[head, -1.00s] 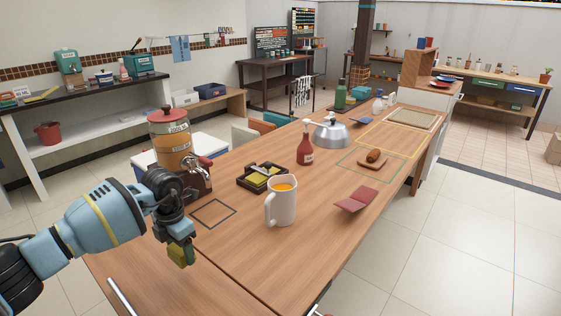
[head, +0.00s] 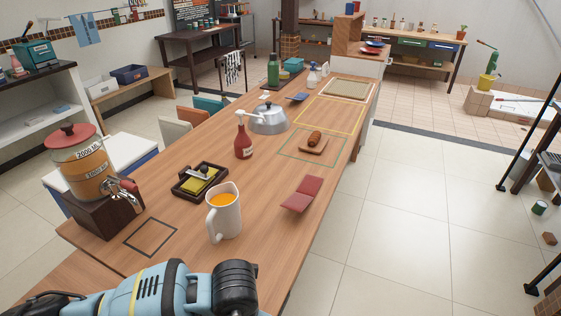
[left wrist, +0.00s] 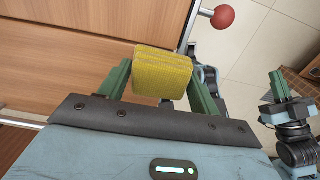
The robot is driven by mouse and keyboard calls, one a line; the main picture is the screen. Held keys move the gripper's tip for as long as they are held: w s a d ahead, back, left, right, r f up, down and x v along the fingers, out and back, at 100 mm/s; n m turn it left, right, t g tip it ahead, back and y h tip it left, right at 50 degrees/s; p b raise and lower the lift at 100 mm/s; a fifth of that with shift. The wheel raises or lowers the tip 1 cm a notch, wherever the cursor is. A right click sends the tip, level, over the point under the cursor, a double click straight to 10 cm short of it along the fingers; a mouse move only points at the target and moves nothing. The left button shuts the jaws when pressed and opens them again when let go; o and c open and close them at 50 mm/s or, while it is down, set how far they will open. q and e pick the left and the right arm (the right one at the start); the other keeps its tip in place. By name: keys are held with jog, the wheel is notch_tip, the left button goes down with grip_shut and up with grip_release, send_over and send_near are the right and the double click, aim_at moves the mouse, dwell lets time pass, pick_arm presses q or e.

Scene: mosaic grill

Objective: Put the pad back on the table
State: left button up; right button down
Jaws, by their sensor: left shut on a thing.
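A yellow, rough-surfaced pad (left wrist: 163,73) is held between the green fingers of my left gripper (left wrist: 160,80) in the left wrist view. The gripper is shut on it. Behind it in that view is brown wood with a metal rail. In the head view my left arm crosses the bottom edge, and its gripper and the pad are out of sight. The wooden table (head: 262,185) runs away from me. A dark square outline (head: 150,237) on its near left is empty. My right gripper (left wrist: 281,100) shows at the right of the left wrist view, its opening unclear.
A drink dispenser (head: 86,175), a white mug of orange drink (head: 224,215), a dark tray (head: 181,191) holding something yellow, a red bottle (head: 243,140) and a red folded item (head: 302,195) stand on the table. Open floor lies to the right.

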pick_arm(q)
jog(key=shift+s+d+r, duration=0.1)
jog(key=shift+s+d, duration=0.05)
jog(key=shift+d, duration=0.1)
jog(key=shift+s, duration=0.25)
jog(key=w+a, duration=0.1)
jog(key=w, duration=0.4)
jog(key=w+a+f, duration=0.1)
jog(key=w, duration=0.4)
jog(key=w+a+b, duration=0.1)
jog(key=w+a, duration=0.1)
jog(key=w, duration=0.3)
jog(key=shift+f, duration=0.2)
jog(key=shift+w+f, duration=0.15)
jog(key=shift+f, duration=0.75)
jog(key=shift+w+f, duration=0.15)
jog(key=shift+f, duration=0.75)
pick_arm(e)
jog(key=shift+s+a+f+g, duration=0.1)
jog(key=shift+s+f+g, duration=0.2)
jog(key=shift+s+f, duration=0.7)
pick_arm(q)
jog(key=shift+f, duration=0.2)
pick_arm(e)
jog(key=shift+s, duration=0.1)
pick_arm(q)
jog(key=o, duration=0.9)
jog(key=shift+o, duration=0.3)
pick_arm(e)
jog(key=shift+a, duration=0.1)
